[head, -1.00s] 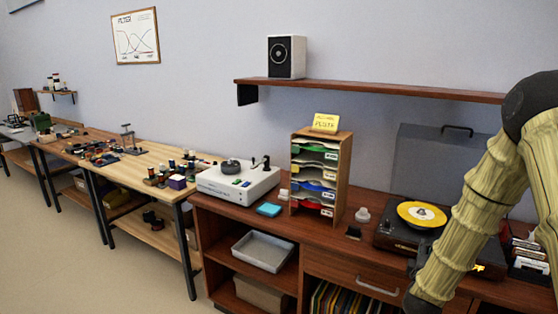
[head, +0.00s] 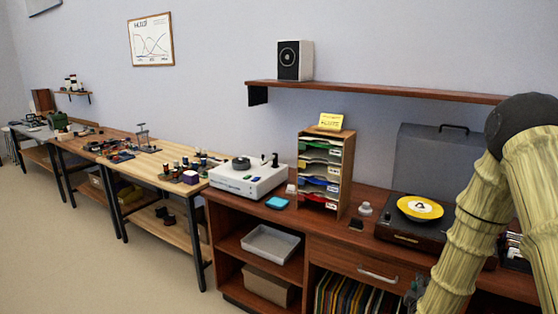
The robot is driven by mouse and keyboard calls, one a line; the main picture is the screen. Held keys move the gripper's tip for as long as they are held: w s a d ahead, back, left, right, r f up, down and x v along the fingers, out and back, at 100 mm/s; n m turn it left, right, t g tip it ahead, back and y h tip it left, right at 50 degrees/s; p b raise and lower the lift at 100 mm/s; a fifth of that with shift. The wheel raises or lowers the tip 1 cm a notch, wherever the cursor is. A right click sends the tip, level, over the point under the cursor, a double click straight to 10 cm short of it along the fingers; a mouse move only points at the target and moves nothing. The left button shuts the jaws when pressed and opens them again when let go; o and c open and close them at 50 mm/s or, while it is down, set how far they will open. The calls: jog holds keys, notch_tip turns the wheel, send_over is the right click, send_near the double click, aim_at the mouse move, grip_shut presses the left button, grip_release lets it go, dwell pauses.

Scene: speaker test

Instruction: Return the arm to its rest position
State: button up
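My arm (head: 478,230), in a ribbed yellowish sleeve with a dark elbow joint, fills the right side of the head view. It is bent at the elbow, and its forearm runs down and left past the bottom edge. It hides part of the cabinet's right side. A small grey shape shows beside the forearm's lower left edge, in front of the cabinet. It may be part of my gripper, but I cannot make out fingers or anything held.
A record player (head: 400,231) with a yellow-labelled disc stands close to my arm. A paper sorter (head: 345,178), a white device (head: 250,182) and a wall shelf (head: 370,91) with a speaker (head: 295,60) are farther left. Open floor (head: 90,265) lies at the lower left.

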jog(key=s+a+f+m+g+y, duration=0.25)
jog(key=s+a+f, duration=0.25)
jog(key=s+f, duration=0.3)
jog(key=s+a+f+m+g+y, duration=0.25)
jog(key=s+a+f, duration=0.4)
jog(key=f, duration=0.45)
jog(key=s+a+f+m+g, duration=0.2)
jog(key=s+g, duration=0.1)
jog(key=s, duration=0.6)
jog(key=s+a+f+m+g+y, duration=0.1)
jog(key=s+a+f+m+g, duration=0.1)
jog(key=s, duration=0.7)
jog(key=s+a+f+m+g+y, duration=0.1)
jog(key=s+a+f+g, duration=0.2)
jog(key=s, duration=0.6)
jog(key=shift+s+a+f+m+g+p, duration=0.4)
jog(key=shift+a+f, duration=0.15)
jog(key=shift+f, duration=0.2)
